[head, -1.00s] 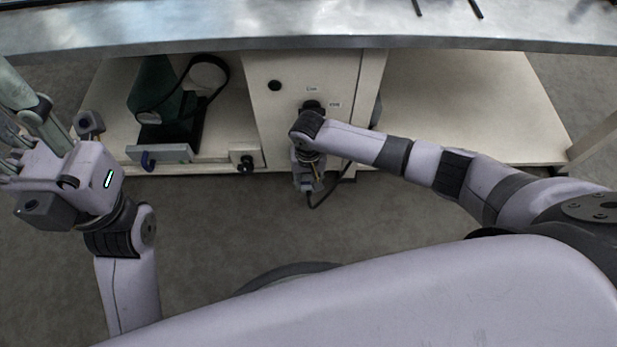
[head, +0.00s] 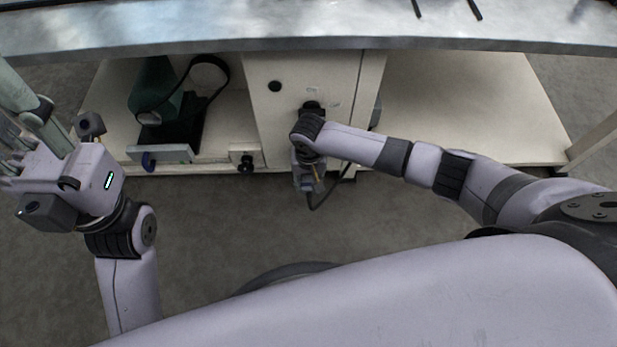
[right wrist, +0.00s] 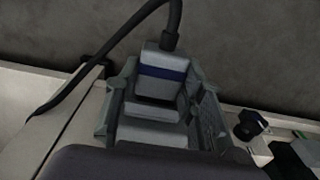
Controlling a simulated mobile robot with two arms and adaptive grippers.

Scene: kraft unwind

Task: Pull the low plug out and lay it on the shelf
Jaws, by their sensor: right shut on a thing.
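The low plug (right wrist: 163,72) is a grey block with a dark blue band and a black cable at its end. In the right wrist view it sits between the two grey-green fingers of my right gripper (right wrist: 163,105), which is shut on it. In the head view my right gripper (head: 308,178) is low in front of the pale cabinet panel (head: 295,68), and my wrist hides most of the plug. Whether the plug is still seated in a socket cannot be seen. The pale shelf (head: 460,105) is bare on the right. My left gripper (head: 14,165) is at the left edge, partly cut off.
A green device (head: 158,95) with a black strap stands on the left lower shelf. A black knob (head: 246,162) sits on that shelf's front edge. A metal worktop (head: 300,30) overhangs the shelves. The cable (right wrist: 100,65) loops down. The floor in front is clear.

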